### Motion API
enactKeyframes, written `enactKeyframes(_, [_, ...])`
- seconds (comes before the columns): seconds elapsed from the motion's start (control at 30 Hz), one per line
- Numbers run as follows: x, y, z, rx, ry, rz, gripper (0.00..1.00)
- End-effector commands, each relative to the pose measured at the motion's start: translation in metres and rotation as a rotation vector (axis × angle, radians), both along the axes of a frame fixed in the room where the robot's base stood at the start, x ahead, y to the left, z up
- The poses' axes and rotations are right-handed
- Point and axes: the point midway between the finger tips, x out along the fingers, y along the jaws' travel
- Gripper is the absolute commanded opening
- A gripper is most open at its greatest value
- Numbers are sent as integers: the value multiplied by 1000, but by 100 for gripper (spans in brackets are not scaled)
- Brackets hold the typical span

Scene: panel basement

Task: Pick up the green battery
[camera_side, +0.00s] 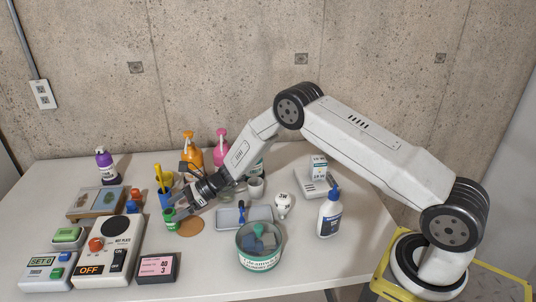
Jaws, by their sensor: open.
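A small green cylinder (170,215), which looks like the green battery, stands at the left of the brown round coaster. My gripper (176,209) reaches down to it from the upper right, with its fingertips right at it. The jaws are open. The fingers overlap the cylinder in this view, so part of it is hidden. I cannot tell whether the fingers touch it.
A brown coaster (190,228), a grey tray (232,216) and a green-labelled tin (260,258) lie to the right. A hot plate unit (101,266) stands front left. A blue-topped bottle (329,217) stands farther right.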

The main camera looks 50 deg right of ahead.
Motion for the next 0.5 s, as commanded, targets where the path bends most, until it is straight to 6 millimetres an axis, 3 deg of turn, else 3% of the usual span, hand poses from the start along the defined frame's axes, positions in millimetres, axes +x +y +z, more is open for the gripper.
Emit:
enactKeyframes(0.3, [14, 29, -15, 0, 0, 2, 96])
enactKeyframes(0.5, [18, 35, -18, 1, 1, 1, 96])
